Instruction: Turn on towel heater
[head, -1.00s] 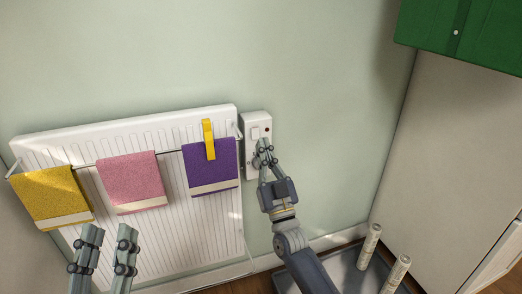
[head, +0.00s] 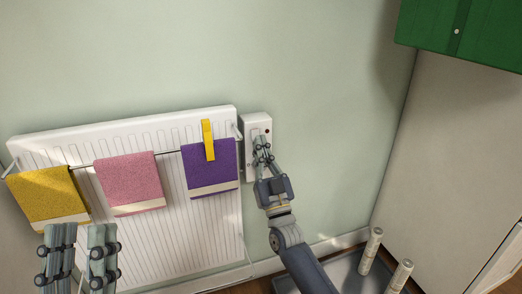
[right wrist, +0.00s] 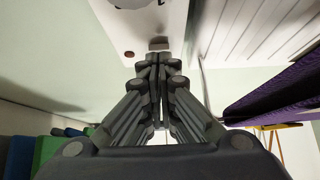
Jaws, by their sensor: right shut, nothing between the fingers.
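The towel heater (head: 130,125) is a white ribbed radiator on the wall at left. Its white switch box (head: 257,121) is mounted just right of it, with a small dark red dot (head: 267,131) on its face; I cannot tell if it is lit. My right gripper (head: 262,142) is shut and empty, its fingertips in front of the box's face and hiding part of it. In the right wrist view, a small rocker switch (right wrist: 158,42) sits just beyond the shut fingertips; contact is unclear. My left gripper (head: 81,230) is open and empty in front of the heater's lower left.
A grey tray (head: 345,277) with two pale cylinders (head: 371,250) is at lower right. A green cabinet (head: 470,35) is upper right.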

